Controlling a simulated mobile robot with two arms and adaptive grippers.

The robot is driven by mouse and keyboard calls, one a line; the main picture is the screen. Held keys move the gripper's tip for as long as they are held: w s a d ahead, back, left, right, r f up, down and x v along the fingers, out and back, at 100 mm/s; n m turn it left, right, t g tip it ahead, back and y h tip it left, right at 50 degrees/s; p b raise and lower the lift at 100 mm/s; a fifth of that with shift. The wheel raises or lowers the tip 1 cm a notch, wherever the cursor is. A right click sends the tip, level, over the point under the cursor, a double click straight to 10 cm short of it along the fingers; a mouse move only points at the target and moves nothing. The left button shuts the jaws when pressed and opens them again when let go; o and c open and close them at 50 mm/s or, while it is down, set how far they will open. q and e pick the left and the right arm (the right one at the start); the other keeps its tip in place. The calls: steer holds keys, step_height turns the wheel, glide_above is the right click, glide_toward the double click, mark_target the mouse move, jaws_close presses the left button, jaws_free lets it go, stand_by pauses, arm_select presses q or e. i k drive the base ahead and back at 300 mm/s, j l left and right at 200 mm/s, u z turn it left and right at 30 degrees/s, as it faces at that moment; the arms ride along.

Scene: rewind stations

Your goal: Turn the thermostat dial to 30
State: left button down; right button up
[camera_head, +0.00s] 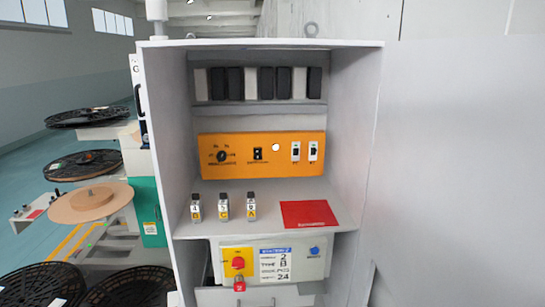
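An orange panel (262,168) is fixed inside an open grey cabinet. A round black dial (222,156) sits at the panel's left, with small marks around it. It looks like the thermostat dial, but the labels and its pointer are too small to read. To its right are a small black switch (257,154), a white round spot (275,147) and two white switches (296,151). Neither of my grippers is in view, and nothing touches the dial.
Three small labelled blocks (223,207) stand on the cabinet shelf beside a red sheet (308,214). A lower box (272,261) carries a red knob (238,263). The cabinet's side walls (350,130) flank the panel. Black reels (82,165) stand at left.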

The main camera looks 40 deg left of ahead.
mark_target(221, 155)
steer(key=u, duration=1.3)
